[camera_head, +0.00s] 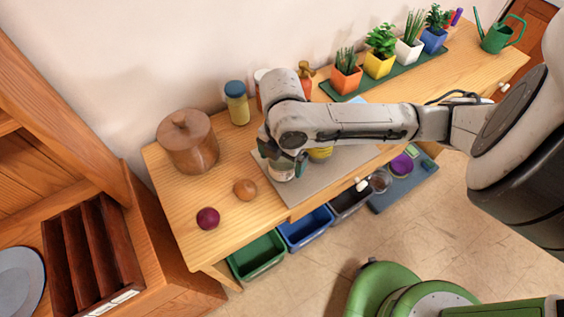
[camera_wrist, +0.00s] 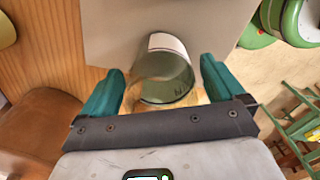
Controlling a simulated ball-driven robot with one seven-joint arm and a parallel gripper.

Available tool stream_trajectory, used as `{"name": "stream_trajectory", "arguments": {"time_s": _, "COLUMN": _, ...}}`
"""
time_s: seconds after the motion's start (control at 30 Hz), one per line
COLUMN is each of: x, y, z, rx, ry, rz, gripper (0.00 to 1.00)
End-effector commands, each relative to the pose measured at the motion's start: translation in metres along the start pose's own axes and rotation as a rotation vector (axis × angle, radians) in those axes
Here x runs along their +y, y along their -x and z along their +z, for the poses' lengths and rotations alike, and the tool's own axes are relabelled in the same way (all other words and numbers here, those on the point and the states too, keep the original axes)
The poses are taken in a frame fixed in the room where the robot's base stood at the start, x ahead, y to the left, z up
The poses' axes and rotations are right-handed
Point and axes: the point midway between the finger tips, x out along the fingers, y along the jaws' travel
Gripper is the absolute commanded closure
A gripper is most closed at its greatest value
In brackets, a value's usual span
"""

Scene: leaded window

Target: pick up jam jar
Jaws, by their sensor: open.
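A glass jar with a white label (camera_wrist: 168,42), which I take to be the jam jar, stands on the grey mat, between my gripper's fingers in the wrist view. In the head view the jar (camera_head: 280,172) shows partly below my gripper (camera_head: 287,160). My gripper's teal fingers (camera_wrist: 162,80) are open on either side of the jar, with a visible gap at each side. The grey mat (camera_head: 345,162) lies on the wooden bench. My forearm hides part of the mat and the things behind it.
A blue-lidded jar (camera_head: 237,103), a wooden canister (camera_head: 187,142), an orange-brown ball (camera_head: 245,189) and a dark red ball (camera_head: 207,218) stand near my gripper. A yellow item (camera_head: 320,154) is close to its right. Potted plants (camera_head: 380,62) line the back. Bins (camera_head: 257,256) sit below.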

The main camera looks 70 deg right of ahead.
Motion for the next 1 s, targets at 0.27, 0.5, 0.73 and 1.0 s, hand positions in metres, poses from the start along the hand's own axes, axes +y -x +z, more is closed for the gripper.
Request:
{"name": "stream_trajectory", "arguments": {"time_s": 0.27, "x": 0.0, "y": -0.0004, "z": -0.0001, "rx": 0.0, "ry": 0.0, "rz": 0.0, "gripper": 0.11}}
{"name": "stream_trajectory", "arguments": {"time_s": 0.5, "x": 0.0, "y": -0.0002, "z": 0.0, "rx": 0.0, "ry": 0.0, "rz": 0.0, "gripper": 0.34}}
{"name": "stream_trajectory", "arguments": {"time_s": 0.73, "x": 0.0001, "y": -0.0001, "z": 0.0, "rx": 0.0, "ry": 0.0, "rz": 0.0, "gripper": 0.56}}
{"name": "stream_trajectory", "arguments": {"time_s": 1.0, "x": 0.0002, "y": 0.0002, "z": 0.0, "rx": 0.0, "ry": 0.0, "rz": 0.001, "gripper": 0.67}}
